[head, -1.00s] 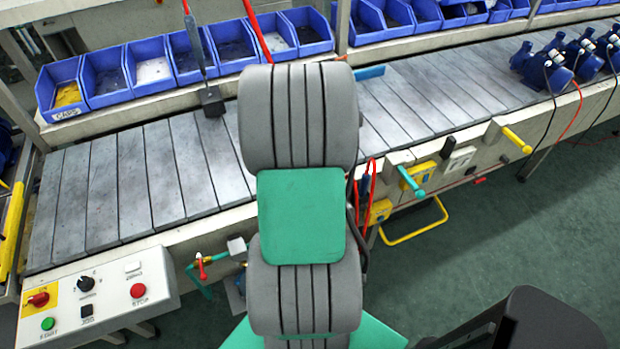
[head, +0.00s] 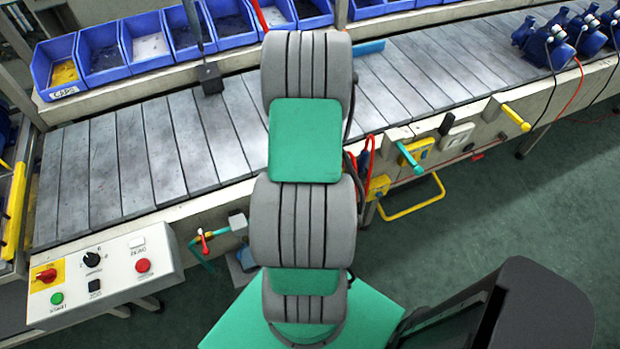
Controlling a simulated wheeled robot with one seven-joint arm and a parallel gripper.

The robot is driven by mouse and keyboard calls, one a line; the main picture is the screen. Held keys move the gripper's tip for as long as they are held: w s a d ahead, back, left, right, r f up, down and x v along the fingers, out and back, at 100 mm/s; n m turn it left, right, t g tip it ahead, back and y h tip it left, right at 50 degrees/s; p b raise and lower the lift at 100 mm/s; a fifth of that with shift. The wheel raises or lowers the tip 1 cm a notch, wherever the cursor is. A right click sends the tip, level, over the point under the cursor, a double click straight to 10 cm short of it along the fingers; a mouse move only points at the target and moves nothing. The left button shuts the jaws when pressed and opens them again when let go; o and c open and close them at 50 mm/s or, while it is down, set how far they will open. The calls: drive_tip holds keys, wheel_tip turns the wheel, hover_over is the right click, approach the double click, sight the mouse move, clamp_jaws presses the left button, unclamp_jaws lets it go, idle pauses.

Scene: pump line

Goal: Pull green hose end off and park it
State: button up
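A short green cylinder (head: 411,158) sticks out from a pale block on the conveyor's front side, right of my arm. I cannot tell whether it is the hose end or a holder. A bent green pipe (head: 202,257) with a red handle (head: 204,238) is low on the conveyor front, left of my arm. No green hose can be made out for certain. My grey and green arm crosses the middle of the head view and hides part of the conveyor front. My gripper cannot be made out in this view.
A yellow cylinder (head: 515,117) sticks out farther right on the conveyor front (head: 545,90). Blue pumps (head: 548,45) stand on the belt's right end. Blue bins (head: 104,54) line the back. A control box (head: 110,262) is at lower left. Green floor (head: 480,215) is open at right.

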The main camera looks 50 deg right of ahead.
clamp_jaws()
idle(0.7)
idle(1.2)
